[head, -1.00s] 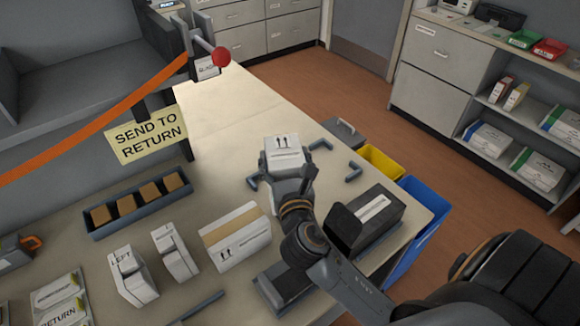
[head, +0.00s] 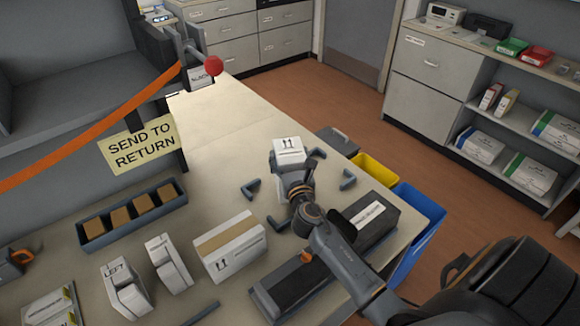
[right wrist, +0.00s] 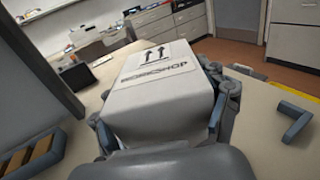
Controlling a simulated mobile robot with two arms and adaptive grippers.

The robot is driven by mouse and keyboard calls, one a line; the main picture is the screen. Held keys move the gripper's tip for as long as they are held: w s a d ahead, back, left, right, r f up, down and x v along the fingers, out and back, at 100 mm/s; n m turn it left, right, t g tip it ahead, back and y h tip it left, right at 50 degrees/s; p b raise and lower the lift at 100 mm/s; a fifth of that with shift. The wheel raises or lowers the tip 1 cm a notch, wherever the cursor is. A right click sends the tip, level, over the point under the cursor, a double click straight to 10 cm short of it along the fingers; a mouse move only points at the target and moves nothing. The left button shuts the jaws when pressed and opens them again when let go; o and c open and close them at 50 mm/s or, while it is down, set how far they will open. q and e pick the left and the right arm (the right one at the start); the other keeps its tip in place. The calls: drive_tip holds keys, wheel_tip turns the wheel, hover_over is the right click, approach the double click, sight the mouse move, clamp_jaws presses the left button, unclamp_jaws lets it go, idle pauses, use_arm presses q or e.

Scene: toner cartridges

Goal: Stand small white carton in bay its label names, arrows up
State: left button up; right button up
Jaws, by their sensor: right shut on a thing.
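The small white carton (head: 288,151) is in my right gripper (head: 291,172), beside a group of dark corner brackets (head: 251,189) on the table. In the right wrist view the carton (right wrist: 160,85) has two arrows and a label that seems to read WORKSHOP on one face, and the fingers (right wrist: 165,117) hold it from both sides. The arrow face also shows in the head view, seemingly turned upward; the exact tilt is hard to tell. Its underside is hidden, so I cannot tell its height above the table. My left gripper is not in view.
A black labelled box (head: 382,235) is at right. Yellow (head: 372,170) and blue (head: 420,215) bins stand beyond the edge.

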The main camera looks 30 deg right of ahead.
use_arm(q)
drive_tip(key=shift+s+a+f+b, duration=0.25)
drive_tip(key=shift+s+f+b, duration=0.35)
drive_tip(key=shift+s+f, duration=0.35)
use_arm(e)
wheel_tip(320, 180, down, 3)
drive_tip(key=shift+w+d+f, duration=0.1)
drive_tip(key=shift+w+f, duration=0.05)
drive_tip(key=shift+f, duration=0.05)
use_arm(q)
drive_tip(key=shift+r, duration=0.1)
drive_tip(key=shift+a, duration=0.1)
use_arm(e)
drive_tip(key=shift+f, duration=0.1)
drive_tip(key=o, duration=1.4)
drive_tip(key=shift+f, duration=0.15)
drive_tip(key=o, duration=0.4)
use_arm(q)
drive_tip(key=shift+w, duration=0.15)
